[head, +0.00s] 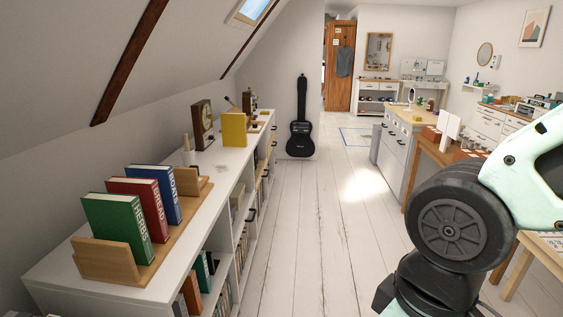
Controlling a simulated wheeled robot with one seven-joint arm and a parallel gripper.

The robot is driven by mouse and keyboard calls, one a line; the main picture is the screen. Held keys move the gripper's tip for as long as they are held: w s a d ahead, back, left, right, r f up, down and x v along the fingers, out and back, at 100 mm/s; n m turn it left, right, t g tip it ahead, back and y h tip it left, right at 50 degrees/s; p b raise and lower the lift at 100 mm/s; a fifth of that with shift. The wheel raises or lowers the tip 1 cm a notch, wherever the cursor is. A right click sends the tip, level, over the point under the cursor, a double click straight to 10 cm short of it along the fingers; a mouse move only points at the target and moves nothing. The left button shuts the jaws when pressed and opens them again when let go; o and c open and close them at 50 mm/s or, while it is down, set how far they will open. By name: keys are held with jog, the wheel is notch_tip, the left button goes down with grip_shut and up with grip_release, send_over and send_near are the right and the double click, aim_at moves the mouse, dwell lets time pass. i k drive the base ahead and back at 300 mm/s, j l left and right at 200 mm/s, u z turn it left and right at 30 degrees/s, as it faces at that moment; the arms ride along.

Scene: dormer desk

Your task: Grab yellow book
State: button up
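A yellow book (234,129) stands upright on top of the long white low bookcase (213,158), towards its far half. It stands apart from the row of books nearer to me. My gripper is outside the head view. Only part of my arm shows at the right, well away from the yellow book.
A wooden book rack (107,258) on the bookcase holds a green book (117,228), a red book (140,204) and a blue book (156,190). A wooden clock (202,124) stands left of the yellow book. The plank floor (300,220) is clear; desks line the right.

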aim_at(234, 127)
jog(key=i+z, duration=0.25)
jog(key=i, duration=1.75)
jog(key=i+u, duration=0.2)
jog(key=i, duration=0.4)
jog(key=i+u, duration=0.2)
jog(key=i, duration=0.4)
jog(key=i+l+u, duration=0.15)
jog(key=i, duration=0.4)
jog(key=i+l+u, duration=0.2)
jog(key=i, duration=0.4)
